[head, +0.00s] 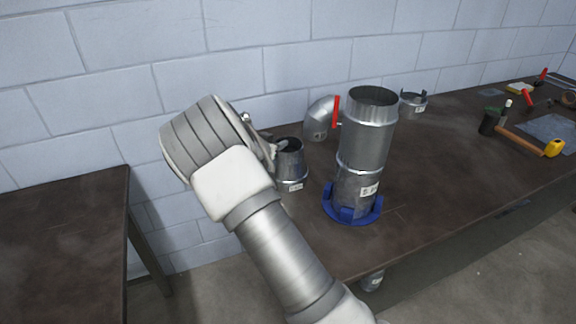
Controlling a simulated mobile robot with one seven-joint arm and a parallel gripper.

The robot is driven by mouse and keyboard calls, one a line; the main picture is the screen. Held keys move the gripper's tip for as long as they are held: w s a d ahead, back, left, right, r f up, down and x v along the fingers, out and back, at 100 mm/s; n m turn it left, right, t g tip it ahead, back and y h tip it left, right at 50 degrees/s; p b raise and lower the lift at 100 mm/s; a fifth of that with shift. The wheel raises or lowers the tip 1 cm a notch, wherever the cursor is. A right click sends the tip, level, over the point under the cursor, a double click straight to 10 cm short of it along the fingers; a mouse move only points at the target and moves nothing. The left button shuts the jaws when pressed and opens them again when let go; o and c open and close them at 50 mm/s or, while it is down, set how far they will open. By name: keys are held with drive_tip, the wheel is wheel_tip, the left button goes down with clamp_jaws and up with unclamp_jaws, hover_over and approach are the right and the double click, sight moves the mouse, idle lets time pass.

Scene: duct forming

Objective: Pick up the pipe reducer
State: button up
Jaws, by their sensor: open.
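A short grey metal pipe piece with a dark open top and a small white label, which looks like the pipe reducer (291,172), stands upright on the brown workbench (440,205). My arm reaches in from the bottom, and its wrist is just left of the piece. My gripper (274,147) is open at the left side of the reducer's upper rim. The wrist mostly hides the fingers. I cannot tell whether a finger touches the rim or reaches inside it. The reducer's left side is partly hidden.
A tall metal duct (366,140) stands in a blue base (352,211) right of the reducer. A metal elbow (319,121) with a red handle (336,111) is behind. A small collar (413,104) and tools lie farther right. Another table (60,225) is at left.

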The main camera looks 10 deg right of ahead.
drive_tip(key=shift+w, duration=0.1)
clamp_jaws()
idle(1.4)
